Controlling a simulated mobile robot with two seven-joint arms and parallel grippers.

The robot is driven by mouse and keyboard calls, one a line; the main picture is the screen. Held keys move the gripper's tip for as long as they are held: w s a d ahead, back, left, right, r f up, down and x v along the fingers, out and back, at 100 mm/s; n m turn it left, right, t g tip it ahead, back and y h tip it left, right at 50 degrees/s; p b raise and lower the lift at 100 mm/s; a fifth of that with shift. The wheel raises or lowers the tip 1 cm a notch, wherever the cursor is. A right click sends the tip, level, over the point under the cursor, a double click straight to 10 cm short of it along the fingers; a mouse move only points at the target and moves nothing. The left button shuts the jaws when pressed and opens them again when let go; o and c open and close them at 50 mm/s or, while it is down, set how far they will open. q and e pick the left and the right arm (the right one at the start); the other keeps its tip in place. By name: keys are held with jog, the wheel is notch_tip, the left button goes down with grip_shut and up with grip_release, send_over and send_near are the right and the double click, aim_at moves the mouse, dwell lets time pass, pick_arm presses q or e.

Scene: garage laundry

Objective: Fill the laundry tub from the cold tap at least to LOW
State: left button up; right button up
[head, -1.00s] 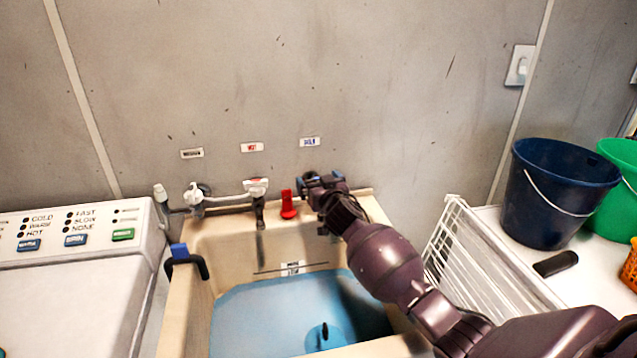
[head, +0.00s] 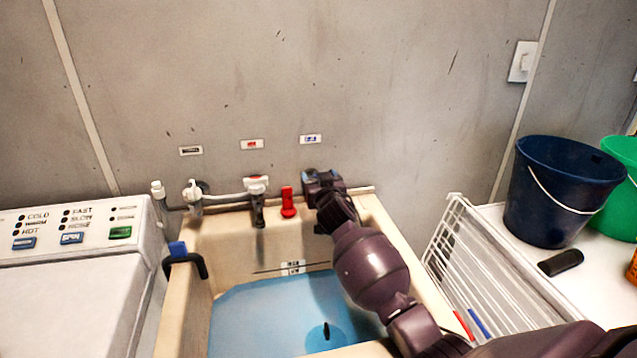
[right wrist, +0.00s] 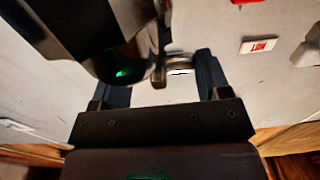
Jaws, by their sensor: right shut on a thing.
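The beige laundry tub (head: 186,300) holds a blue surface that looks like water (head: 265,310). Its far edge lies just below a small marked plate (head: 292,268) on the back wall; the print is too small to read. A red tap lever (head: 287,203) stands on the back rim, right of the spout (head: 258,212). My right gripper (head: 322,182) is at the back rim below the blue-lettered label (head: 310,139), shut on what seems to be the cold tap handle, which it hides. In the right wrist view, its fingers (right wrist: 165,82) flank a partly hidden thing. My left gripper is out of view.
A washing machine (head: 70,290) stands left of the tub, with a black blue-ended hook (head: 185,260) between. At right are a white wire rack (head: 465,270), a dark blue bucket (head: 555,200) and a green bucket (head: 617,185). A red-lettered label (head: 251,144) is on the wall.

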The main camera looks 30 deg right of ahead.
jog(key=shift+h, duration=0.3)
jog(key=o, duration=0.9)
jog(key=shift+o, duration=0.2)
jog(key=shift+s+a, duration=0.15)
jog(key=shift+s, duration=0.35)
jog(key=v, duration=0.9)
jog(key=shift+s+a+p, duration=0.15)
jog(key=shift+s+p, duration=0.2)
jog(key=shift+s, duration=0.05)
